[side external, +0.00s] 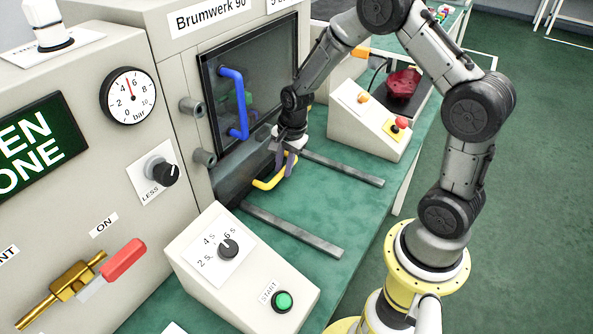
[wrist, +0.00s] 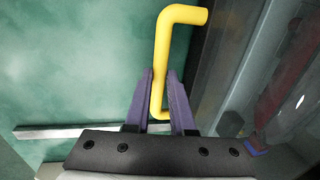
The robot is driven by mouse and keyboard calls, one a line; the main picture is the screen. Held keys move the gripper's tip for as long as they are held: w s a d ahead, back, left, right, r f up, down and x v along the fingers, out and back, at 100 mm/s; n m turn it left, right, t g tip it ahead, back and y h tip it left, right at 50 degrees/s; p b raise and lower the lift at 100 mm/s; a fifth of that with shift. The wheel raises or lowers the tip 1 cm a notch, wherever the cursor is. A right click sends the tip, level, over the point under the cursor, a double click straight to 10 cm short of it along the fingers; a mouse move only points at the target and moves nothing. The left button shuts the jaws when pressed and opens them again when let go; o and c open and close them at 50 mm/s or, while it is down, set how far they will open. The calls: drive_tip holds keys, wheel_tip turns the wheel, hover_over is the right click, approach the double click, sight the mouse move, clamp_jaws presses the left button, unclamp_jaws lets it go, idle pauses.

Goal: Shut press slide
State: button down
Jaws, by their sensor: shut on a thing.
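The press slide's yellow handle (side external: 268,182) sticks out low at the front of the press, above the green table. My gripper (side external: 287,164) is at this handle, its purple fingers on either side of the bar. In the wrist view the yellow handle (wrist: 163,60) runs between the two purple fingers of my gripper (wrist: 161,90), which are shut on its lower part. The slide (side external: 236,185) itself is a dark shape at the press opening, mostly in shadow. Two grey rails (side external: 345,168) run out from the press over the table.
The dark press door (side external: 262,75) with a blue handle (side external: 241,105) is just above my gripper. A timer box with a green START button (side external: 282,301) stands in front, and a box with a red button (side external: 401,123) stands behind. The table between the rails (side external: 320,200) is clear.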

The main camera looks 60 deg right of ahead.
drive_tip(key=c, duration=0.8)
unclamp_jaws()
drive_tip(key=shift+o, duration=0.2)
drive_tip(key=shift+r, duration=0.15)
wheel_tip(320, 180, up, 13)
drive_tip(key=s, duration=0.2)
drive_tip(key=shift+s+r, duration=0.15)
drive_tip(key=shift+s, duration=0.2)
drive_tip(key=s+a+r+n+t, duration=0.2)
drive_tip(key=s+a+r+n, duration=0.15)
drive_tip(key=r, duration=0.25)
drive_tip(key=s+a+r+n+t, duration=0.1)
drive_tip(key=s+a+r+n, duration=0.15)
drive_tip(key=s+r, duration=0.35)
drive_tip(key=s+a+f+n, duration=0.2)
drive_tip(key=s+n, duration=0.9)
drive_tip(key=n, duration=0.1)
drive_tip(key=shift+s+f, duration=0.2)
